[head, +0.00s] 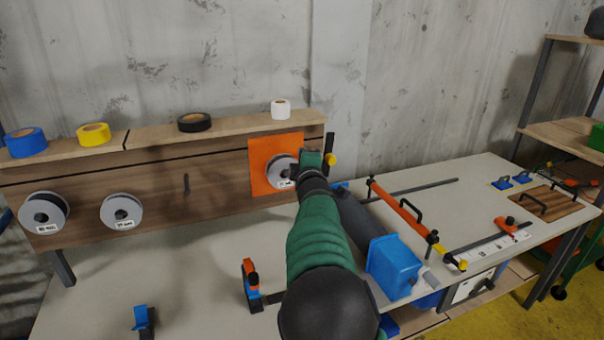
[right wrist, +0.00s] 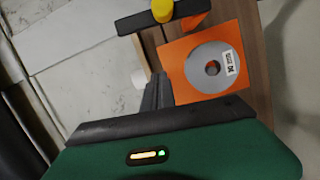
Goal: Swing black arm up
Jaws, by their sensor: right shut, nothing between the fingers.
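The black arm (head: 331,143) stands roughly upright at the right end of the wooden back panel, with a yellow knob (head: 331,160) at its lower part. In the right wrist view the black arm (right wrist: 132,24) crosses the top, with its yellow knob (right wrist: 163,8) on it and an orange part behind. My right gripper (head: 293,153) is shut and empty, in front of the orange plate (head: 262,168) and just left of the black arm. Its dark fingers (right wrist: 157,78) appear apart from the black arm. My left gripper is not in view.
A grey disc (head: 277,171) hangs on the orange plate, partly hidden by my gripper. Tape rolls, including a white one (head: 281,109), stand on the shelf above. Clamps and a blue box-shaped part (head: 393,265) are on the bench. Bare bench top (head: 190,270) lies left of my arm.

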